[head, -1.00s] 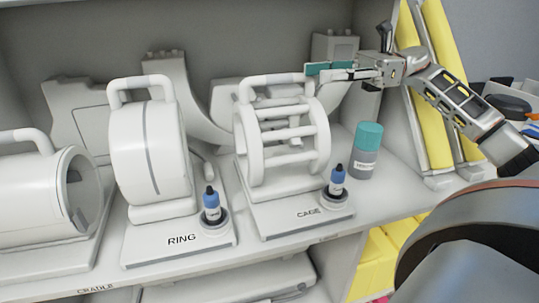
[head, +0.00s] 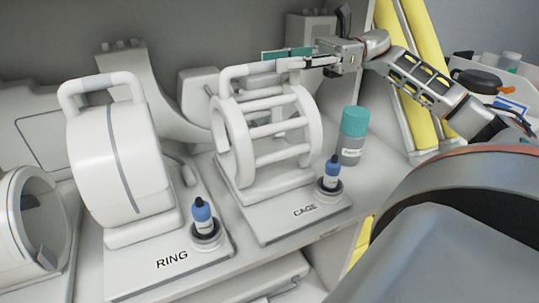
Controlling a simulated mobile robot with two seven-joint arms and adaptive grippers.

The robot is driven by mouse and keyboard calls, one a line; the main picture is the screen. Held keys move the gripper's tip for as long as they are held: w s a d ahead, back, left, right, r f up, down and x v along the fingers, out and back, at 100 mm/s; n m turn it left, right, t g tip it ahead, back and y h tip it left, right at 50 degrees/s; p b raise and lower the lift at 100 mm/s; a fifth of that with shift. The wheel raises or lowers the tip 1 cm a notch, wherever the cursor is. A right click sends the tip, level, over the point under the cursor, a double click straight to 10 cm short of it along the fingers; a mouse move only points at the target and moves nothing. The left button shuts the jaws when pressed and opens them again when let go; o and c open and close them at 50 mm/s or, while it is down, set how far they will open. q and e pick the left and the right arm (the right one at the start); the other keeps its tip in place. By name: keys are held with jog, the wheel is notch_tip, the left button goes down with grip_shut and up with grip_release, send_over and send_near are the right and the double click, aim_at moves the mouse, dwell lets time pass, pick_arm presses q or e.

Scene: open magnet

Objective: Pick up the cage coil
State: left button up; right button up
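The cage coil (head: 266,133) is a white open cylinder of rings and bars with a handle on top. It sits upright on a base plate (head: 290,222) labelled CAGE, on the shelf. My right gripper (head: 287,60) is at the right part of the coil's handle, reaching in from the right. Its two fingers look apart, with a teal pad showing on the far one. The handle's end overlaps the fingers in view; I cannot tell whether they touch it. My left gripper is not in view.
A white ring coil (head: 118,155) stands left on a plate labelled RING. A cradle coil (head: 35,225) is at far left. A teal-capped bottle (head: 353,135) is right of the cage coil.

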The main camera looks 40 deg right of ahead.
aim_at(264, 63)
jog(key=p+x, duration=0.1)
jog(key=x, duration=0.2)
jog(key=shift+s+a+f, duration=0.1)
jog(key=shift+a+f, duration=0.05)
jog(key=shift+a, duration=0.45)
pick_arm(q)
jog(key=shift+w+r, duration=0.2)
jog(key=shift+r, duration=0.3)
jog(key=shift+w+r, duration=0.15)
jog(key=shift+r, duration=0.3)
pick_arm(e)
jog(key=shift+f, duration=0.1)
jog(key=shift+c, duration=0.4)
jog(key=c, duration=0.6)
grip_shut()
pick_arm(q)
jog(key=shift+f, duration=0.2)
pick_arm(e)
jog(key=shift+d, duration=0.1)
jog(key=shift+r, duration=0.3)
